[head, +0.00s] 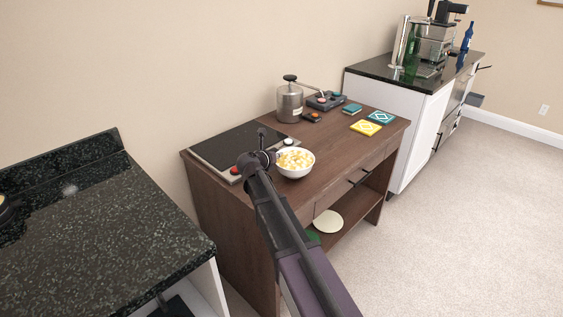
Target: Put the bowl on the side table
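A white bowl (295,173) full of yellow and white pieces is at the front edge of a brown wooden table (340,157) with a drawer and a lower shelf. This looks like the side table. My gripper (266,147) is at the bowl's left side, over or beside the table top. The arm hides part of the table's front. The gripper is small and dark here, so I cannot tell whether its fingers are apart or closed on the bowl's rim, or whether the bowl touches the table.
On the table are a dark flat panel (235,147), a metal grinder-like pot (290,102), a small dark device (327,100) and yellow (366,128) and teal (381,117) tiles. A black speckled counter (110,235) stands at left. Carpet (470,220) is open at right.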

